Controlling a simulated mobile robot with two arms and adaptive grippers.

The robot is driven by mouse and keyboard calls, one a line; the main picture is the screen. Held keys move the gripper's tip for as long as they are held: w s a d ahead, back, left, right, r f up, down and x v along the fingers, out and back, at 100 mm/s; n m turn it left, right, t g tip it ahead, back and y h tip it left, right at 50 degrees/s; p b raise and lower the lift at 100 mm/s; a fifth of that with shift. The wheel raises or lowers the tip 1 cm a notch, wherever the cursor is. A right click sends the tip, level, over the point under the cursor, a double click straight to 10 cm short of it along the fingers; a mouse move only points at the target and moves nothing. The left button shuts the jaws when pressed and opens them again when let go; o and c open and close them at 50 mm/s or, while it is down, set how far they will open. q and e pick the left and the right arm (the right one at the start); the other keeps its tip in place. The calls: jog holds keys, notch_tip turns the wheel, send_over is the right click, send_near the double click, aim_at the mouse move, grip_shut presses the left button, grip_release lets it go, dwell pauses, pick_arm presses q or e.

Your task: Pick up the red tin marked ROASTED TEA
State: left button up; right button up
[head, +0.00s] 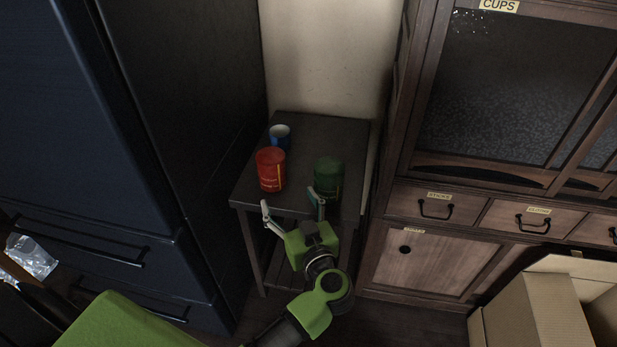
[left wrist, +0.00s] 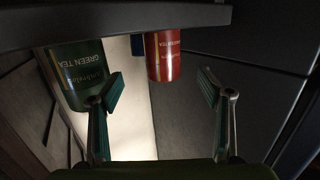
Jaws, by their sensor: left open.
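The red tin (head: 270,170) stands upright on a small dark table (head: 300,127), at its left side near the front. My left gripper (head: 291,205) is open and empty at the table's front edge, nearer than the tin and apart from it. In the left wrist view, which looks upside down, the red tin (left wrist: 163,55) shows beyond the gap between the open fingers (left wrist: 162,86). Its small lettering is hard to read. A green tin (head: 328,176) stands to the right; the wrist view shows GREEN TEA on it (left wrist: 82,75). My right gripper is not in view.
A blue cup (head: 280,136) stands just behind the red tin. A dark fridge-like cabinet (head: 180,90) rises left of the table, and a wooden cupboard (head: 430,255) stands on the right. An open cardboard box (head: 535,315) is at the lower right.

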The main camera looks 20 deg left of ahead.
aim_at(278, 181)
pick_arm(q)
jog(key=shift+g, duration=0.3)
jog(key=b+x, duration=0.1)
jog(key=x, duration=0.7)
jog(key=shift+w+d+f+b, duration=0.15)
jog(key=shift+f+b, duration=0.05)
jog(key=shift+b, duration=0.1)
jog(key=shift+w+a+f, duration=0.15)
jog(key=shift+w+a, duration=0.2)
jog(key=shift+a, duration=0.2)
jog(key=b+x, duration=0.2)
jog(key=x, duration=0.1)
jog(key=shift+a+f, duration=0.25)
jog(key=shift+a, duration=0.1)
jog(key=shift+w+a, duration=0.25)
jog(key=shift+w, duration=0.1)
jog(key=c, duration=1.3)
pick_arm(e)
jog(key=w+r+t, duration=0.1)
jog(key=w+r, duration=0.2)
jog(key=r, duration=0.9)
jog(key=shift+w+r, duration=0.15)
